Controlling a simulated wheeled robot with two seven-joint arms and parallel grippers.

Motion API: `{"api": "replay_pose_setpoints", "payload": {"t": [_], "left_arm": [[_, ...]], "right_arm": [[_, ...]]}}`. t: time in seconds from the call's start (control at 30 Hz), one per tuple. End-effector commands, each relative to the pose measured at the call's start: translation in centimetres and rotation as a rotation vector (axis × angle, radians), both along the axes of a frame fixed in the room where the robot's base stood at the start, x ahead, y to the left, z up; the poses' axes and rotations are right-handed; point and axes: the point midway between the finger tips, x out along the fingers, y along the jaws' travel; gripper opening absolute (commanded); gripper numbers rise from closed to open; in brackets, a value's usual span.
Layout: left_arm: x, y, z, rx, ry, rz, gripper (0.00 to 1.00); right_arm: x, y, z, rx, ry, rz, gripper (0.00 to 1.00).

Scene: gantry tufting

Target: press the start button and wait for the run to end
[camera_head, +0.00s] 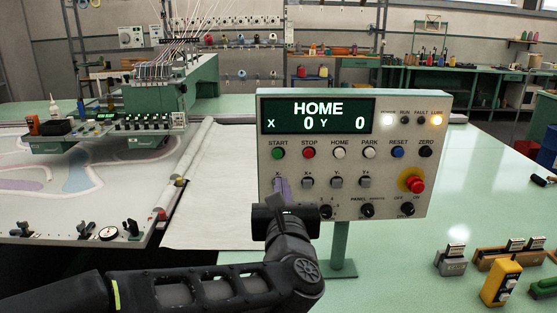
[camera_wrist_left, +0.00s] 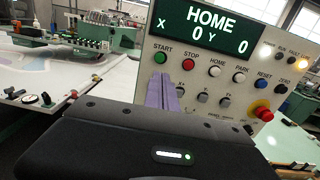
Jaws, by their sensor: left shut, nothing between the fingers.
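The control panel (camera_head: 440,155) stands on a post at the centre, and its screen (camera_head: 318,116) reads HOME, X 0, Y 0. The green START button (camera_head: 278,153) is at the left of the top button row; it also shows in the left wrist view (camera_wrist_left: 161,58). My right gripper is not in view.
The red emergency stop (camera_head: 415,184) is at the panel's lower right. The tufting gantry (camera_head: 150,125) and its patterned cloth bed (camera_head: 75,200) lie to the left. A yellow device (camera_head: 501,284) and small blocks stand on the green table at right.

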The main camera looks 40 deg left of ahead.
Motion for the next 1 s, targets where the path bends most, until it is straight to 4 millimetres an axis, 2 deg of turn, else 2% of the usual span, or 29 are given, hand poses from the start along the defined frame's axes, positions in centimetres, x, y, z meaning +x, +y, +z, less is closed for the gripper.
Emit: {"api": "replay_pose_setpoints", "payload": {"t": [0.5,0.7,1.0], "left_arm": [[7.6,6.1,0.5,0.001,0.005,0.001,0.0],[9.1,7.3,0.4,0.0,0.002,0.001,0.0],[9.3,7.5,0.2,0.001,0.001,0.0,0.0]], "right_arm": [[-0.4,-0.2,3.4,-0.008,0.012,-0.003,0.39],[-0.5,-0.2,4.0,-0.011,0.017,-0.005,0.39],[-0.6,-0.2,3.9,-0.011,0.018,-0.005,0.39]]}}
